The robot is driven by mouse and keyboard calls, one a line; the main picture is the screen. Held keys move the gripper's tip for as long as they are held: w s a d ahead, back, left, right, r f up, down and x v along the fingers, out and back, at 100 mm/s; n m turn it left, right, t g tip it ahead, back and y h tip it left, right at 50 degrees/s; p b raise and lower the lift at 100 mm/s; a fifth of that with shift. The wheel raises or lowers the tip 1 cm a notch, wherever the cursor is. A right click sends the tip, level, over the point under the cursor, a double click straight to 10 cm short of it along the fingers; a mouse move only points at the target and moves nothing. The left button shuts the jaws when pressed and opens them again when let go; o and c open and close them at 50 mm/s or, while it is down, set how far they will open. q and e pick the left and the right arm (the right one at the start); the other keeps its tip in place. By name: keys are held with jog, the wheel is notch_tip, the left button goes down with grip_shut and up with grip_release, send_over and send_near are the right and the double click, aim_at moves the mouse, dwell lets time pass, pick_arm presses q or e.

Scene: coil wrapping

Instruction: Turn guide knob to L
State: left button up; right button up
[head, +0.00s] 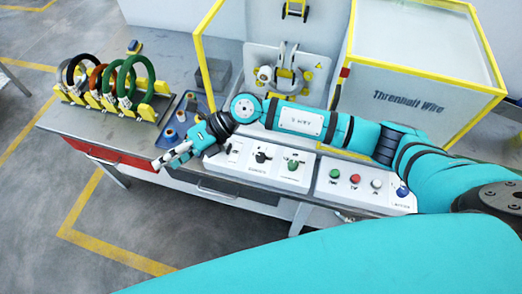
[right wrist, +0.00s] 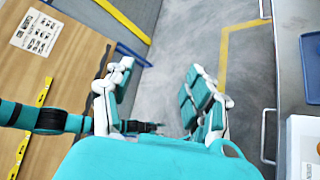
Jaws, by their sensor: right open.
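A white control panel (head: 236,160) on the front of the bench in the head view carries a black knob (head: 262,156) and a green knob (head: 292,165). Their labels are too small to read, so I cannot tell which is the guide knob or where it points. My right gripper (head: 172,158) is open and empty, left of this panel and apart from the knobs. In the right wrist view its fingers (right wrist: 160,100) are spread over the floor. A teal and black arm, likely my left, passes behind them, its dark end (right wrist: 145,127) partly hidden.
A second panel (head: 345,185) with several coloured buttons sits to the right. Coloured coils (head: 115,80) stand in a yellow rack at the left. A blue tray (head: 180,118) lies between rack and panel. A yellow-framed enclosure (head: 425,60) stands behind. The floor before the bench is clear.

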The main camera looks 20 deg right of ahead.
jog(key=w+d+f+n+h, duration=0.2)
jog(key=d+f+h, duration=0.25)
jog(key=d, duration=0.25)
jog(key=n+h, duration=0.1)
jog(key=h, duration=0.8)
send_over(261, 155)
jog(key=f, duration=0.2)
jog(key=shift+y, duration=0.35)
notch_tip(261, 155, down, 16)
jog(key=b, duration=0.9)
jog(key=shift+f, duration=0.2)
grip_shut()
